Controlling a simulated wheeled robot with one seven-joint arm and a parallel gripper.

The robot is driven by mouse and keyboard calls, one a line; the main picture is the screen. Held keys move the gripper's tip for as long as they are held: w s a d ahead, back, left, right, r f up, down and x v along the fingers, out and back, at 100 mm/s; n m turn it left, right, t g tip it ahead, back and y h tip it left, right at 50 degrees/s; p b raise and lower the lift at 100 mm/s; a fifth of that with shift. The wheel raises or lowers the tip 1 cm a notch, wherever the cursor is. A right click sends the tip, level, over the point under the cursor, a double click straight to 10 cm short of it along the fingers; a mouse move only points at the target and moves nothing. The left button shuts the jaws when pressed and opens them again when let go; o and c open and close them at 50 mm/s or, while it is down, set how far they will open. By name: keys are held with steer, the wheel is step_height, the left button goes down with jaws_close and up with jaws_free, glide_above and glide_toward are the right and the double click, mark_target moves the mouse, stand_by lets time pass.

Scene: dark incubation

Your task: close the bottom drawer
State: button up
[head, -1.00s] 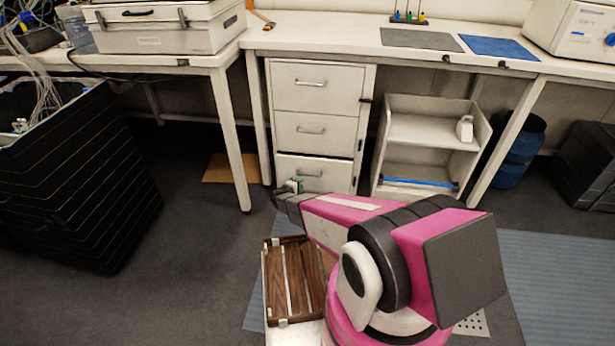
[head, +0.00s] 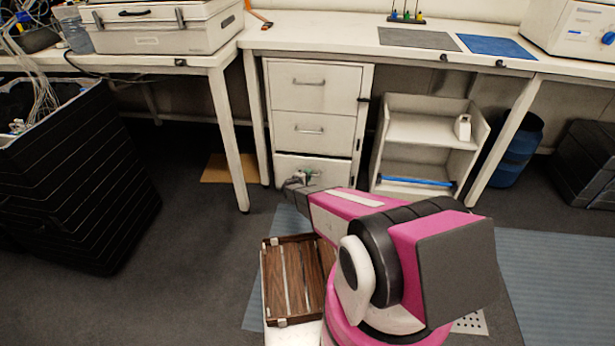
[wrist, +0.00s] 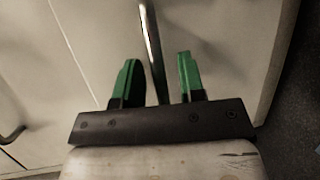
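The white cabinet (head: 268,115) under the bench has three drawers. The bottom drawer (head: 338,172) appears to stand slightly out, with a dark gap above its front. My gripper (head: 309,176) is at this drawer's front and covers most of its handle in the head view. In the wrist view, my gripper (wrist: 157,80) has its two green fingers apart. The metal handle (wrist: 150,35) of the drawer runs between them, nearer the left finger, and neither finger clearly touches it. The drawer's lower part is hidden behind my arm in the head view.
A white open shelf unit (head: 430,130) stands right of the cabinet, with a blue bin (head: 515,150) beyond it. A table leg (head: 230,145) is to the left. A black ribbed crate (head: 80,180) stands far left.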

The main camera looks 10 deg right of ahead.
jaws_close()
steer(key=shift+w+d, duration=0.2)
steer(key=shift+w, duration=0.45)
steer(key=shift+w+d, duration=0.25)
steer(key=shift+w, duration=0.4)
steer(key=shift+w+d, duration=0.2)
steer(key=shift+w, duration=0.45)
steer(key=shift+o, duration=0.4)
jaws_free()
steer(key=shift+w, duration=0.1)
steer(key=v, duration=1.1)
steer(key=shift+d, duration=0.1)
